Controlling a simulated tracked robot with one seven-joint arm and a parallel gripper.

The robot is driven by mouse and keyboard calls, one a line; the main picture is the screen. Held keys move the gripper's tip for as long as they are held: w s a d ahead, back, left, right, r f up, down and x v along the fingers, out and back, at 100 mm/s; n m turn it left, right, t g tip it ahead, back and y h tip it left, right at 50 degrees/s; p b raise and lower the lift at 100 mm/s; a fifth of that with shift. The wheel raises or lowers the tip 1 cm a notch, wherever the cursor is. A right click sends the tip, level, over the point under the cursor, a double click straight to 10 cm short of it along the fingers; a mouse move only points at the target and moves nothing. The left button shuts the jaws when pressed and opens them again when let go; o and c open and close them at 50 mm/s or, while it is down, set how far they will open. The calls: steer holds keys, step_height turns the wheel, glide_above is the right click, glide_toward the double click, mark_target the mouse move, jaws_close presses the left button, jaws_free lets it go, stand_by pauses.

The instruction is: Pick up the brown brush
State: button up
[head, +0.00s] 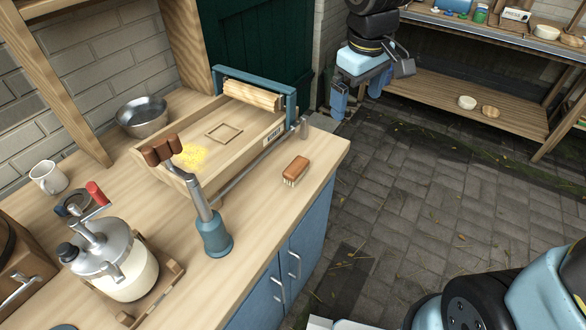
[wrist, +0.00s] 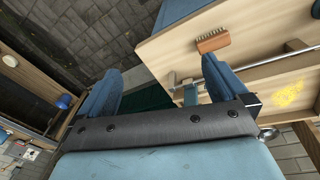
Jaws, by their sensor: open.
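The brown brush (head: 296,170) lies on the wooden counter near its right edge, bristles down, with pale bristles on its near side. In the wrist view the brush (wrist: 213,41) shows beyond my gripper, on the counter top. My gripper (head: 355,100) is open and empty. It hangs over the paved floor to the right of the counter, beyond and apart from the brush. In the wrist view its two blue fingers (wrist: 165,88) stand wide apart with nothing between them.
A wooden tray (head: 158,155) with a roller frame (head: 254,95) stands left of the brush. A blue-based lever (head: 213,232) stands nearer on the counter. A metal bowl (head: 143,117), mug (head: 48,177) and churn jar (head: 117,267) stand left. Shelving (head: 470,98) is at back right.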

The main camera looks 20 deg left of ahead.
mark_target(296, 165)
steer(key=s+a+f+n+g, duration=0.1)
steer(key=s+a+f+n, duration=0.15)
steer(key=a, duration=0.35)
steer(key=s+a+f+n+g, duration=0.1)
steer(key=a+f, duration=0.3)
steer(key=a, duration=0.2)
steer(key=f, duration=0.8)
steer(key=shift+d+f, duration=0.1)
steer(key=shift+d, duration=0.1)
steer(key=shift+d+f, duration=0.2)
steer(key=shift+f, duration=2.4)
steer(key=shift+c, duration=0.5)
steer(key=c, duration=0.8)
